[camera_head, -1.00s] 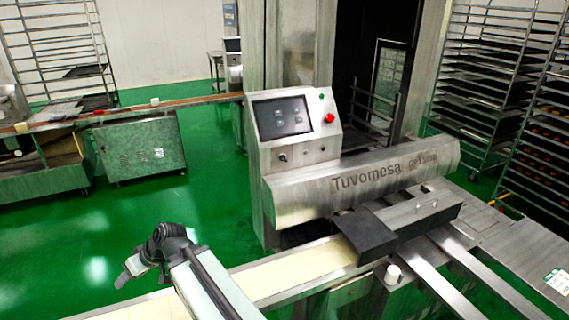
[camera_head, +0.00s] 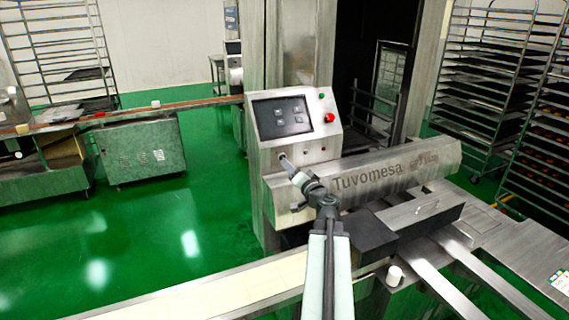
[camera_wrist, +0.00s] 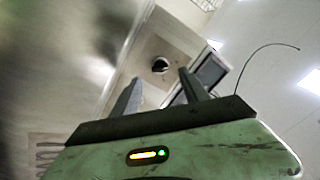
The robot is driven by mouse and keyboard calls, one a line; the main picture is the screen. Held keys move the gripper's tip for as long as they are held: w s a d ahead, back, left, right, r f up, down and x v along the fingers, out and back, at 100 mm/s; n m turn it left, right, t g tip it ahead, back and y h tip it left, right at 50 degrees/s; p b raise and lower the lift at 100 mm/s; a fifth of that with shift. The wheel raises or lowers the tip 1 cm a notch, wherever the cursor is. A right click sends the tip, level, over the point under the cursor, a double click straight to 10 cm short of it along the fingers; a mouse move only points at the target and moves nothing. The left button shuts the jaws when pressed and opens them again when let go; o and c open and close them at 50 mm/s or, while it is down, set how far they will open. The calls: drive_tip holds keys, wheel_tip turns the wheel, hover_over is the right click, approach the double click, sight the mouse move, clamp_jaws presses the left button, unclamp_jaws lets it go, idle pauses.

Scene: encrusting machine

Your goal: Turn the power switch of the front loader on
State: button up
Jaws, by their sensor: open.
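The control box (camera_head: 316,146) of the steel machine marked Tuvomesa stands in the middle of the head view. A small dark round switch knob (camera_wrist: 160,65) on its lower face shows in the wrist view, ahead of and between my fingers. My gripper (camera_head: 285,161) is at the lower left of the box front, in front of the knob, which it largely covers in the head view. The two fingers (camera_wrist: 160,79) are apart with nothing between their tips. I cannot tell whether they touch the knob, or which way it is turned.
The box carries a dark screen (camera_head: 282,117), a red button (camera_head: 330,117) and a green button (camera_head: 321,96) above the gripper. The long steel cover (camera_head: 395,172) lies close to the right of my arm. Green floor (camera_head: 200,215) is open at the left.

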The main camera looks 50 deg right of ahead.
drive_tip(key=x, duration=0.6)
drive_tip(key=shift+w+d, duration=0.1)
drive_tip(key=shift+w, duration=0.25)
clamp_jaws()
drive_tip(key=shift+f, duration=0.1)
